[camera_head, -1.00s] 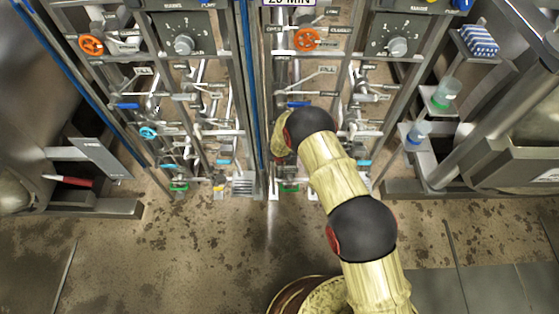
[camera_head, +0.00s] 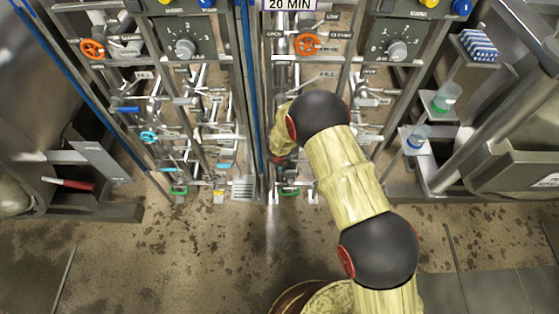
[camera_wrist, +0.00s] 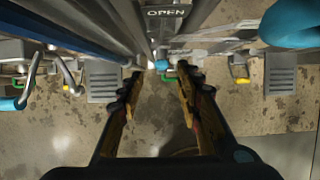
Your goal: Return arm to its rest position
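My arm (camera_head: 345,180), with tan links and black joints, stands in front of the right-hand valve panel in the head view. Its end bends down toward the panel, and my fingers are hidden there. In the wrist view my gripper (camera_wrist: 158,85) is open, with its two fingers apart and nothing between them. Beyond the fingertips are a green handle (camera_wrist: 171,79), a small blue piece, and the brown stained floor.
The two valve panels carry orange handwheels (camera_head: 307,44), dials (camera_head: 183,47) and pipes. Bottles (camera_head: 446,97) and a striped blue-white item (camera_head: 478,45) sit on right shelves. A red-handled tool (camera_head: 69,184) lies at left. The floor (camera_head: 200,255) in front is mostly clear.

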